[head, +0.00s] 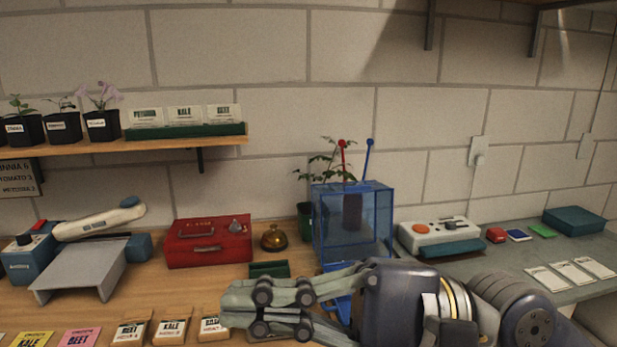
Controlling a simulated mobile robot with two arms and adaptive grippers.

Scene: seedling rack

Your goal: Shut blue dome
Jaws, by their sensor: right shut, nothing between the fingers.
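The blue dome (378,222) is a see-through blue box standing on the bench right of centre. A dark reddish upright shape shows through its walls. Blue parts (338,282) show low at its front, partly hidden by my right gripper, so I cannot tell whether they are an open flap or a base. My right gripper (228,306) reaches in from the right, in front of and below the dome, with its fingers pointing left. It is shut and empty, with its tips left of the dome. My left gripper is not in view.
A potted plant (304,222) and red (342,146) and blue (369,146) knobbed rods show by the dome. A brass bell (274,238), green tray (269,269) and red box (209,245) stand to its left. A white device (437,232) is right. Seed packets (172,330) line the front.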

